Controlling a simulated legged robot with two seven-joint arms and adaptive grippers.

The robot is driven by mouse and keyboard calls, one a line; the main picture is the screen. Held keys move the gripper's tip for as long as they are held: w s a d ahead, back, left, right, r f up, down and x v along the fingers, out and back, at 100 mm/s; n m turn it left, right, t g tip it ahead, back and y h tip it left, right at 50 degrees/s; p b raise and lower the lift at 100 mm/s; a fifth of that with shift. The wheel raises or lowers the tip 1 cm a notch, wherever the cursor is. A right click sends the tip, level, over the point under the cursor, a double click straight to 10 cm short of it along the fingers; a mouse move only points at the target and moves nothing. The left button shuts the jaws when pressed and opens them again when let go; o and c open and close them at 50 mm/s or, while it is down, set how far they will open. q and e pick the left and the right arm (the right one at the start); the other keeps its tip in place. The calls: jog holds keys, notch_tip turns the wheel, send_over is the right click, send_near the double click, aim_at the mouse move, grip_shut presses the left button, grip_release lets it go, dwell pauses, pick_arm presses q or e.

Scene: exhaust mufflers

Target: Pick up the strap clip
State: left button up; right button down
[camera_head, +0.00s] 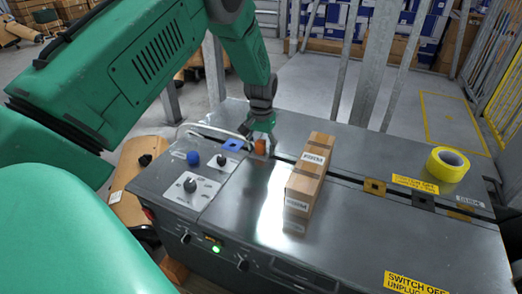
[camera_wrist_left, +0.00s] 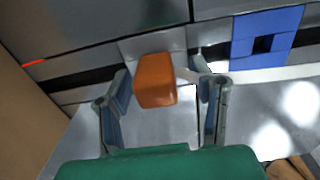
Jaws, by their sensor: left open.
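An orange block-like piece (camera_head: 260,146), which may be the strap clip, sits on the grey metal machine top near its back left. In the left wrist view the orange piece (camera_wrist_left: 155,80) lies between the fingertips, with a pale bar beside it. My left gripper (camera_head: 258,136) points down over it, with its fingers spread on either side. In the left wrist view the left gripper (camera_wrist_left: 160,76) is open, with a gap to the piece on both sides. I cannot tell its exact height above the top. My right gripper is not in view.
A cardboard box row (camera_head: 307,178) stands close on the right. A blue plate with a square hole (camera_head: 232,145) and a blue knob (camera_head: 193,158) lie to the left. A yellow tape roll (camera_head: 447,165) is at the far right. The metal top's front middle (camera_head: 245,215) is clear.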

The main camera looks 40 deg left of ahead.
pick_arm(q)
jog(key=c, duration=1.1)
jog(key=shift+r, duration=0.1)
